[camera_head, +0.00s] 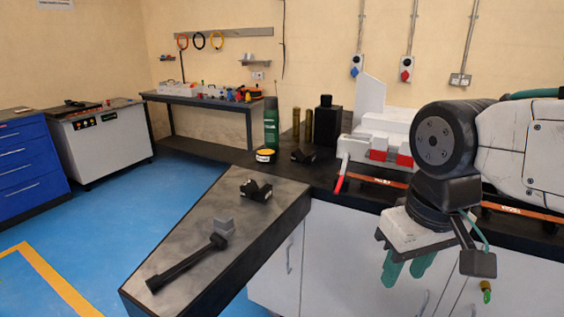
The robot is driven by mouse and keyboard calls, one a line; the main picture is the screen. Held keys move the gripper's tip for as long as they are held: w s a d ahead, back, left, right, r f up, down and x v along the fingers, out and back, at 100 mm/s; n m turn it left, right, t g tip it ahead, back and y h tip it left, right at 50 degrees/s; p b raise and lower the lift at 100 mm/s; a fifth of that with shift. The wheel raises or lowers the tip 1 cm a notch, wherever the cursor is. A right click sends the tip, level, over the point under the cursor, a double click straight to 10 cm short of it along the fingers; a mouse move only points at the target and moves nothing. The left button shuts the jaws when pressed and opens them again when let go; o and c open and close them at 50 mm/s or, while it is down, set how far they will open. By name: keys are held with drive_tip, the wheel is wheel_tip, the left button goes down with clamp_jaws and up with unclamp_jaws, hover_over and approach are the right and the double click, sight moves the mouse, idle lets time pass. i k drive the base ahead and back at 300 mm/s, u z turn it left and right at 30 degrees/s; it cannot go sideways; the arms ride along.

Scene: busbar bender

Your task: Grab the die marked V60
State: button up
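A black V-notched die (256,189) sits on the grey-topped left part of the bench, near its back. Another black notched block (303,156) lies further back on the dark worktop. Markings on both are too small to read, so I cannot tell which is V60. My gripper (406,273) hangs at the right, pointing down in front of the white cabinet doors, well to the right of both blocks. Its two teal fingers show a gap between them, with nothing visible in it.
A yellow-topped round tin (265,155), a green can (271,122) and a white-and-red machine (385,135) stand behind. Blue floor (110,210) is clear at left.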

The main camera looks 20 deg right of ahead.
sight(297, 156)
drive_tip(key=u, duration=1.55)
drive_tip(key=i, duration=4.7)
drive_tip(key=z, duration=3.7)
drive_tip(key=i, duration=1.05)
drive_tip(key=z, duration=0.05)
